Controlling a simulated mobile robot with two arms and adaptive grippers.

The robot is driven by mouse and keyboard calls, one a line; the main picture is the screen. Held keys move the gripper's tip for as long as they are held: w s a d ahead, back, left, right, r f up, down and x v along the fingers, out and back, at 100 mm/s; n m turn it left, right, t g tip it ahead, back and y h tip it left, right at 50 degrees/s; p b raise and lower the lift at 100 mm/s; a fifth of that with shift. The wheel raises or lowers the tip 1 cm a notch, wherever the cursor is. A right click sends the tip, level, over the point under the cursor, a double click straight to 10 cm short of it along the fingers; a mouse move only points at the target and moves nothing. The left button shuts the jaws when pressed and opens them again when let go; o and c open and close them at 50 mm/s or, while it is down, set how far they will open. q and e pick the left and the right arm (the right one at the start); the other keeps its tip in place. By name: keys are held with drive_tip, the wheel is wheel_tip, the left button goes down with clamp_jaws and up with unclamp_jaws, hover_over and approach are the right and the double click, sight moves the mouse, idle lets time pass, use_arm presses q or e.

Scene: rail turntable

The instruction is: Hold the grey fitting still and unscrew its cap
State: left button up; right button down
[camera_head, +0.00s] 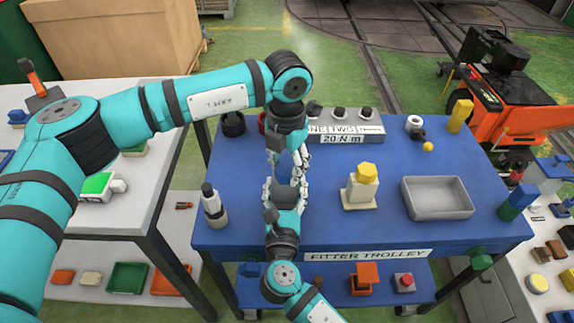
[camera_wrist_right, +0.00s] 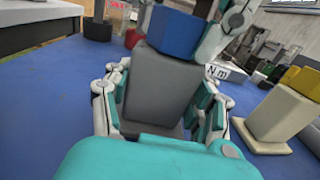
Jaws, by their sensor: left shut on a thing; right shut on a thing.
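The grey fitting (camera_wrist_right: 160,88) stands on the blue trolley top (camera_head: 335,232), with a blue cap (camera_wrist_right: 172,32) on its top. The fitting also shows in the head view (camera_head: 286,193), partly covered by my grippers. My right gripper (camera_wrist_right: 158,95) is shut on the fitting's body, one finger on each side, coming from the front edge. My left gripper (camera_head: 287,158) points down from above, its fingers on either side of the cap and shut on it. The cap appears seated on the fitting; its thread is not visible.
A beige block with a yellow top (camera_head: 362,192) stands close right, a grey tray (camera_head: 437,212) farther right. A dark-topped bottle (camera_head: 213,207) stands left. A grey "20 N m" unit (camera_head: 347,127) lies behind. The trolley top between the block and front edge is clear.

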use_arm(q)
drive_tip(key=n, duration=0.6)
drive_tip(key=shift+a, duration=0.15)
drive_tip(key=o, duration=1.3)
drive_tip(key=shift+o, duration=0.3)
drive_tip(key=shift+r, duration=2)
